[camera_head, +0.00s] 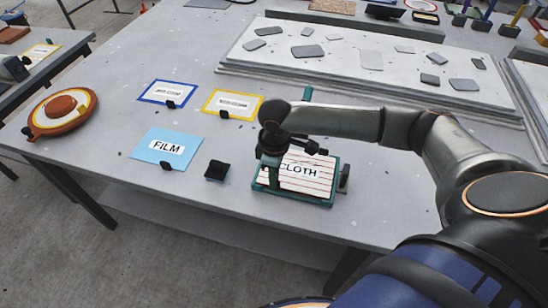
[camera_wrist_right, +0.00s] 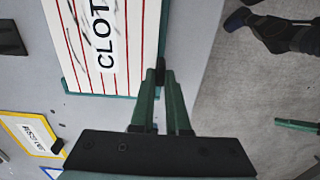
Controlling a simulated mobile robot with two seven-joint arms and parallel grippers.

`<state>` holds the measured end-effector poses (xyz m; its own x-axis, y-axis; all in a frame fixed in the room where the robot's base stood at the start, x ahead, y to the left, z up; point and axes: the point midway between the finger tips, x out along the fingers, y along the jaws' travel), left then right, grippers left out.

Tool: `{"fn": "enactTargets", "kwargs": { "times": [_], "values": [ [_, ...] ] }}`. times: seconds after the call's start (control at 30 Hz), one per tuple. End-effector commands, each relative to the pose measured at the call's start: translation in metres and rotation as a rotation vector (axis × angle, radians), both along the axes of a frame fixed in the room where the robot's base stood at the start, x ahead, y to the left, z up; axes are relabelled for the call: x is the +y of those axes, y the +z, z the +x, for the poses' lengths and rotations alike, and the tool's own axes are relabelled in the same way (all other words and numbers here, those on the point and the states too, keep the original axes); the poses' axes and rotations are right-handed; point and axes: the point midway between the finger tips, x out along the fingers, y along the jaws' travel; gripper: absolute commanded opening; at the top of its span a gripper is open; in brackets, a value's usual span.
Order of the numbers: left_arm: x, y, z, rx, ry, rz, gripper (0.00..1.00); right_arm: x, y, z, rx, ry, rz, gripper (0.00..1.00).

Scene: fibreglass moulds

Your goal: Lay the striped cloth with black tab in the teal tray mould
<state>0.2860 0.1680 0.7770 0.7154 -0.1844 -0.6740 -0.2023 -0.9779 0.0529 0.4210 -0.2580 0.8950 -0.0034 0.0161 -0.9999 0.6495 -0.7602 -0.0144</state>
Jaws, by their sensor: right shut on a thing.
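The striped cloth (camera_head: 313,182) is white with red stripes and a CLOTH label. It lies over the teal tray mould (camera_head: 290,202), whose rim shows around it; I cannot tell if it rests fully on the bottom. The cloth also shows in the right wrist view (camera_wrist_right: 142,25), with the teal rim (camera_wrist_right: 100,96) along its edge. My right gripper (camera_head: 268,183) points down at the left end of the cloth. In the wrist view its teal fingers (camera_wrist_right: 166,75) are shut at the cloth's edge on the black tab (camera_wrist_right: 159,66), mostly hidden.
Left of the tray are a small black block (camera_head: 216,170), a light blue FILM sheet (camera_head: 160,140), and blue-framed (camera_head: 168,86) and yellow-framed (camera_head: 232,95) sheets. A round orange mould (camera_head: 62,106) is far left. A pale slab (camera_head: 340,65) with grey pieces lies behind.

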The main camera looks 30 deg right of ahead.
Motion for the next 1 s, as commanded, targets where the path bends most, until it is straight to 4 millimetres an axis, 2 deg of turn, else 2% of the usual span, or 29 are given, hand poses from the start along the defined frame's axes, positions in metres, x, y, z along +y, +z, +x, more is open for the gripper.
{"fn": "enactTargets", "kwargs": {
  "times": [0.6,1.0],
  "values": [
    [-0.0001,0.0001,0.0,0.0,0.0,0.0,0.0,-0.0009,0.006,0.0003,-0.011,-0.001,-0.008,0.0],
    [-0.0001,0.0,0.0,0.0,0.0,0.0,0.0,-0.001,0.0032,0.0003,-0.01,-0.001,-0.009,0.0]
  ]
}}
